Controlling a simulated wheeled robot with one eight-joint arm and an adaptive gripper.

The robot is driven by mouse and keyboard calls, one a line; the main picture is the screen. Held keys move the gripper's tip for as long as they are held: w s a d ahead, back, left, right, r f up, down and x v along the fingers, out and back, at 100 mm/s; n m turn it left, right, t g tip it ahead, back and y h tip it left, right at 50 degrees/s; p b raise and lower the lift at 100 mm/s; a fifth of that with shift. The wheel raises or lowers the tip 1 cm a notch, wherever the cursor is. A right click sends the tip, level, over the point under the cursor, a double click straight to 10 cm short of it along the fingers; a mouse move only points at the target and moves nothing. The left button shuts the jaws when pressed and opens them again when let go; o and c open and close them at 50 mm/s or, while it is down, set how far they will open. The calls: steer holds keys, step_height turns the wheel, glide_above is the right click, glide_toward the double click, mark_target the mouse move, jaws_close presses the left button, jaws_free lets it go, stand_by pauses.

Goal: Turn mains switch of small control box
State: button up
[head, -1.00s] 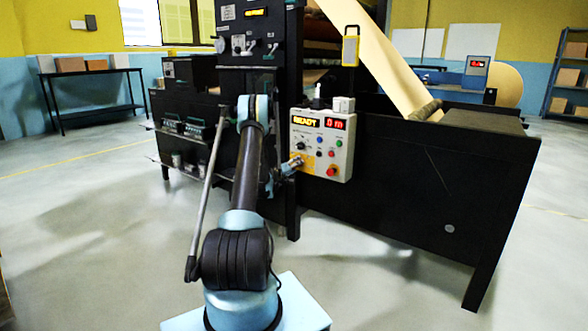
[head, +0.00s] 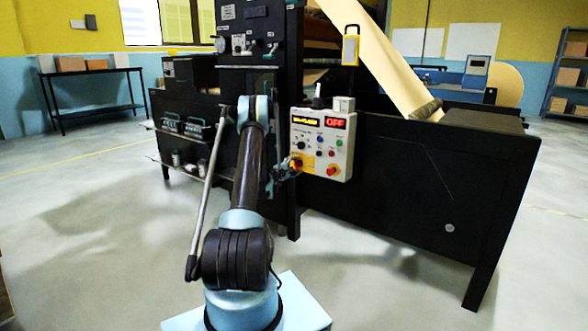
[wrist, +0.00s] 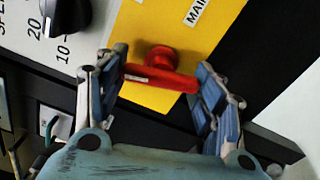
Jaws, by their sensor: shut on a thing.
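The small control box (head: 322,146) is a pale box on the front of the dark machine. It has two lit displays, the right one reading OFF in red, and several knobs and buttons. Its mains switch is a red handle on a yellow plate (wrist: 188,45) at the box's lower left corner, with a partly cut-off "MAIN" label. In the wrist view the red mains switch handle (wrist: 160,77) lies across the picture between my fingers. My gripper (wrist: 163,80) is shut on the handle's two ends. In the head view my gripper (head: 290,166) partly covers the plate.
A black knob (wrist: 68,14) with a printed scale sits left of the yellow plate. The dark machine column (head: 247,62) stands left of the box. The floor in front is clear.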

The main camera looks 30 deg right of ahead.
steer(key=n, duration=0.6)
steer(key=shift+a+f, duration=0.1)
steer(key=shift+f, duration=0.15)
stand_by(0.5)
steer(key=o, duration=1.1)
steer(key=shift+c, duration=0.2)
steer(key=v, duration=1.2)
